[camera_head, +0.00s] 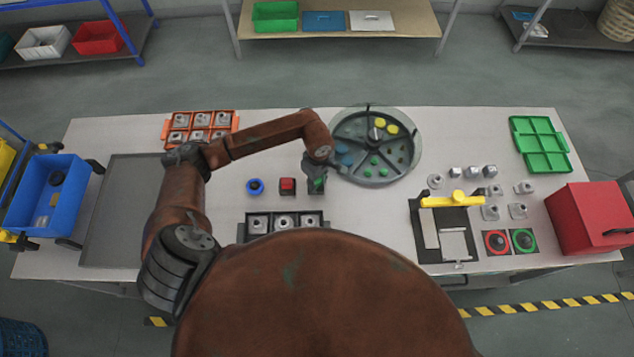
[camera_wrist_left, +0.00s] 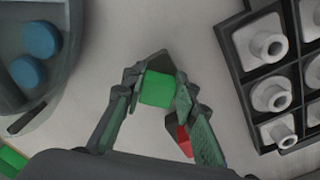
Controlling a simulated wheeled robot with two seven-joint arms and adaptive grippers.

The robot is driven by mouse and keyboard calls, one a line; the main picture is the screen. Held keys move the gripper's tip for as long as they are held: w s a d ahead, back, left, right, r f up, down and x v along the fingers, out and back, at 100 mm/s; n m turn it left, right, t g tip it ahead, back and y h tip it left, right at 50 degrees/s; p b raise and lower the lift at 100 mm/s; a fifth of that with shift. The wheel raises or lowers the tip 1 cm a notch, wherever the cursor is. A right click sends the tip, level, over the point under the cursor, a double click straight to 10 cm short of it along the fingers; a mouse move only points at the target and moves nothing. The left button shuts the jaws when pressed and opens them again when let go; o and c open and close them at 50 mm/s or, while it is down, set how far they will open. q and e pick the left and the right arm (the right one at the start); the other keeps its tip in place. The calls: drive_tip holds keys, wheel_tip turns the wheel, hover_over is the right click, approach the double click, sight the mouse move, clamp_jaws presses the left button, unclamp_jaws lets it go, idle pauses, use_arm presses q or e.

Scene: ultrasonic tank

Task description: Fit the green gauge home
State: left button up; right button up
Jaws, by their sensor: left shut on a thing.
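The green gauge (camera_wrist_left: 158,90) is a small green block between the fingers of my left gripper (camera_wrist_left: 155,88), which is shut on it. In the head view my left gripper (camera_head: 316,183) points down over the table, and a bit of the green gauge (camera_head: 319,184) shows at its tips. Just left of it stands a red block (camera_head: 287,184) in a dark base; this red block (camera_wrist_left: 184,140) also shows partly behind a finger in the wrist view. I cannot tell whether the gauge touches anything below it. My right gripper is not in view.
A round grey tray (camera_head: 344,175) with coloured discs lies right of the gripper. A blue ring piece (camera_head: 255,187) sits left of the red block. A black rack (camera_head: 242,230) with metal parts is in front. An orange rack (camera_head: 235,120) stands behind. Bare table lies between them.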

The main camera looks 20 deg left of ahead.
sight(318, 182)
use_arm(q)
drive_tip(key=shift+s+f, duration=0.1)
drive_tip(key=o, duration=1.2)
drive_tip(key=shift+o, duration=0.2)
wheel_tip(318, 182, up, 12)
idle(0.5)
